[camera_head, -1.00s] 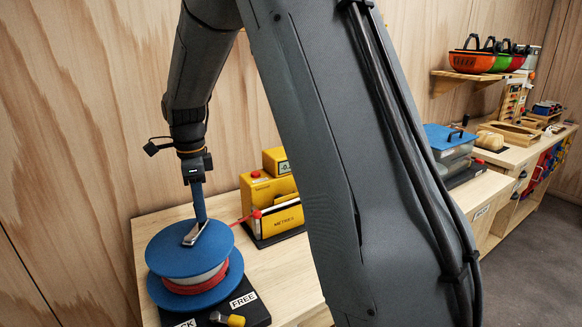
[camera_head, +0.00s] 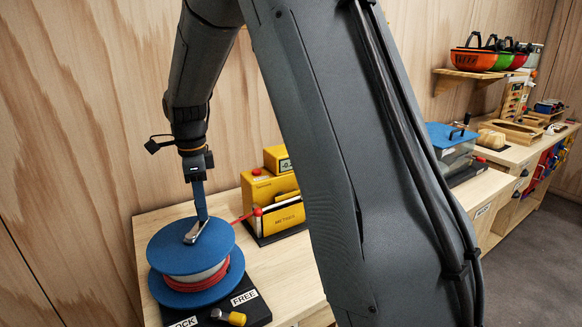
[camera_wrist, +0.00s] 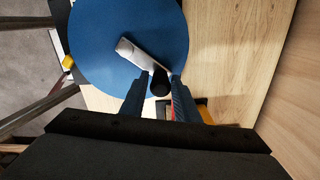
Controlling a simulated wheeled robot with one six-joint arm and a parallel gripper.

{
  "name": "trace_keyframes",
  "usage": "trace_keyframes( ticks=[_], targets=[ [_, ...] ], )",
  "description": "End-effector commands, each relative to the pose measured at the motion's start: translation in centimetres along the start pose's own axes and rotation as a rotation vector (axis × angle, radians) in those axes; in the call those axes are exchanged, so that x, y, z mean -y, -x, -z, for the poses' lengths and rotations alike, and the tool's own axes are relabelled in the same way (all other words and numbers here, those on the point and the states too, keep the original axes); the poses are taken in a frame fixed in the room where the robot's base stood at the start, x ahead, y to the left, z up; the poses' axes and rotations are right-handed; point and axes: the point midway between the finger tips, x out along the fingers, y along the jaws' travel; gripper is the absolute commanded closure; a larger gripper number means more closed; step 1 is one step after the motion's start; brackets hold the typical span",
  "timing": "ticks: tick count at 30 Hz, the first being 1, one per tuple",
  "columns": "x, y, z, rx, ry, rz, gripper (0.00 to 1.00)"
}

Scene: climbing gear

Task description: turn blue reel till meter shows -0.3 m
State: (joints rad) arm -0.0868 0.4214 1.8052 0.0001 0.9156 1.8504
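The blue reel (camera_head: 165,245) lies flat on a black base at the left of the bench, with red and white line between its flanges. A silver crank arm (camera_head: 192,236) lies across its top. In the wrist view, the reel's blue disc (camera_wrist: 100,35) shows with the crank arm (camera_wrist: 135,52) and its black knob (camera_wrist: 160,83). My gripper (camera_wrist: 160,80) points down, its two blue fingers closed around the knob. The fingers also show in the head view (camera_head: 201,205). The yellow meter (camera_head: 265,185) stands behind the reel; its small display (camera_head: 284,165) is too small to read.
A yellow-handled lever (camera_head: 232,318) sits at the base's front, near the LOCK (camera_head: 183,322) and FREE (camera_head: 244,297) labels. A red line runs from reel towards meter. My arm covers the middle of the head view. A blue-lidded box (camera_head: 450,135) stands right.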

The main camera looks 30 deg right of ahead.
Motion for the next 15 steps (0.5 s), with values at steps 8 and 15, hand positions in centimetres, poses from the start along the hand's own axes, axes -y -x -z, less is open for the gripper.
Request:
trace_keyframes(
  ticks=[8,15],
  targets=[
    [0.0,0.0,0.0,0.000,0.000,0.000,0.57],
    [0.2,1.3,0.0,0.001,0.000,0.004,0.57]
  ],
)
